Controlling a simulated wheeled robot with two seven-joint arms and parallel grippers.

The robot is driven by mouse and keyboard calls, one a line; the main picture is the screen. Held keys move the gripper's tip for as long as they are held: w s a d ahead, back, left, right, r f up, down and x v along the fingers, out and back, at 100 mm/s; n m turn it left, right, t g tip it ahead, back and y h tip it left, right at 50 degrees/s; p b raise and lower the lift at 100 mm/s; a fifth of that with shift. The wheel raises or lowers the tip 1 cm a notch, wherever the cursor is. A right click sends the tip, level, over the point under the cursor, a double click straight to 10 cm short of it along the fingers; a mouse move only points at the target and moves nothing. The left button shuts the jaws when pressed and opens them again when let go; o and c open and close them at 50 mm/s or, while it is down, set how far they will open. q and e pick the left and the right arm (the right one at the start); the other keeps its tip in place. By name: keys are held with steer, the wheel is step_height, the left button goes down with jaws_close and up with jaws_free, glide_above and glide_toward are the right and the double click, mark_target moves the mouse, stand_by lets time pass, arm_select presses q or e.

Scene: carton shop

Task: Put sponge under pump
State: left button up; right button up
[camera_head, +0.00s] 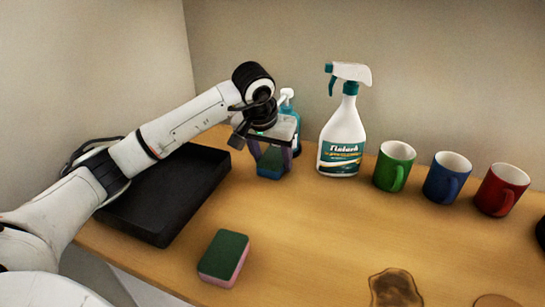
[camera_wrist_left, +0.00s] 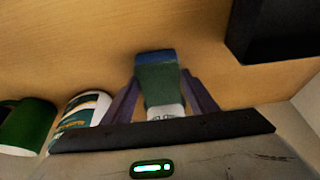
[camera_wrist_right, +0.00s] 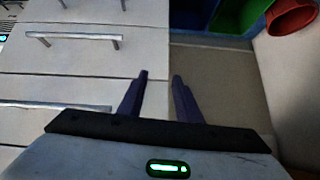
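A blue sponge with a green top (camera_head: 270,163) is between the fingers of my left gripper (camera_head: 271,158), at or just above the table. It also shows between the fingers in the left wrist view (camera_wrist_left: 157,80), which look closed on its sides. The pump bottle (camera_head: 291,118), teal with a white pump head, stands just behind the gripper, and its lower part is partly hidden. A second sponge, green and pink (camera_head: 223,257), lies near the table's front edge. My right gripper (camera_wrist_right: 160,77) is open and empty, away from the table, by drawer fronts.
A spray bottle (camera_head: 342,140) stands right of the pump, then a green mug (camera_head: 395,166), a blue mug (camera_head: 447,177) and a red mug (camera_head: 502,189). A black tray (camera_head: 165,225) is at left. A brown stain (camera_head: 395,289) marks the front. The middle table is clear.

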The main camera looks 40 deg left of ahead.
arm_select(q)
steer(key=shift+o, duration=0.9)
steer(key=shift+r, duration=0.3)
steer(key=v, duration=1.1)
steer(key=shift+s+r, duration=0.3)
steer(key=shift+r, duration=0.05)
steer(key=shift+d, duration=0.1)
